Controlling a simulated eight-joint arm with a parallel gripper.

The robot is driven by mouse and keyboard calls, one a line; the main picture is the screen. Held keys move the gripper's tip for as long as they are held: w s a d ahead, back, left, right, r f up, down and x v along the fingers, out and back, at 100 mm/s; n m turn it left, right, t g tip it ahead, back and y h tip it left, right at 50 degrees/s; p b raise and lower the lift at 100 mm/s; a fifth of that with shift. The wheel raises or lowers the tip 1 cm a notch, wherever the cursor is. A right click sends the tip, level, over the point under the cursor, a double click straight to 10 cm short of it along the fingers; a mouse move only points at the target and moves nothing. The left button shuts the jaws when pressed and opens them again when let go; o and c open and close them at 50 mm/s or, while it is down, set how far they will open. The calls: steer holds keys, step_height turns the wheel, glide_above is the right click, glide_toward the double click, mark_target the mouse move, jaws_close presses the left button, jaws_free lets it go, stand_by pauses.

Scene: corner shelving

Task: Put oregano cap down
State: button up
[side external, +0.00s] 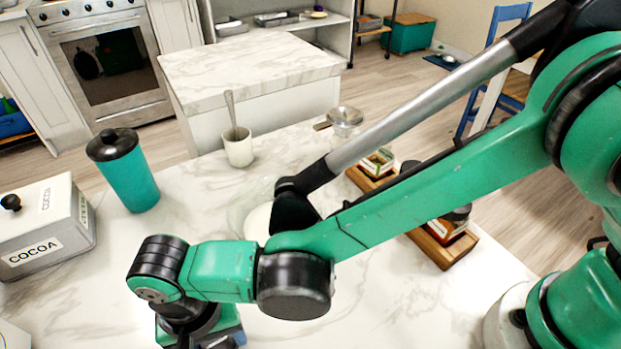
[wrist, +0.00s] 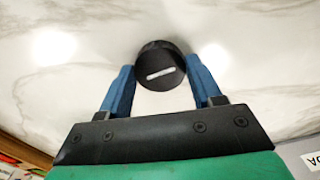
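The oregano cap (wrist: 160,66) is a round black cap with a pale slot-like mark on its face. In the wrist view it sits between the two blue fingertips of my gripper (wrist: 161,72), with one finger against each side. Pale marble countertop (wrist: 60,85) shows behind it; I cannot tell whether the cap touches the surface. In the side external view my wrist points down at the bottom edge, and the fingertips and cap are out of frame.
A teal canister (side external: 128,178) and a cocoa box (side external: 45,230) stand left on the counter. A white cup with a spoon (side external: 238,147) stands farther back. A wooden spice rack (side external: 440,250) lies right, partly behind my arm. Bare marble surrounds my wrist.

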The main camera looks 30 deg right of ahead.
mark_target(218, 343)
steer(key=o, duration=0.4)
steer(key=shift+o, duration=0.2)
step_height(218, 343, up, 12)
steer(key=w+d+r, duration=0.3)
steer(key=w+d, duration=0.1)
steer(key=d, duration=0.2)
steer(key=d+t, duration=0.2)
steer(key=d, duration=0.7)
steer(key=d+f+n+t, duration=0.1)
steer(key=d+t, duration=0.1)
steer(key=d, duration=0.7)
steer(key=d+n+t, duration=0.1)
steer(key=d+t, duration=0.2)
steer(key=d, duration=0.6)
steer(key=shift+s+d+f, duration=0.15)
steer(key=shift+d+f, duration=0.15)
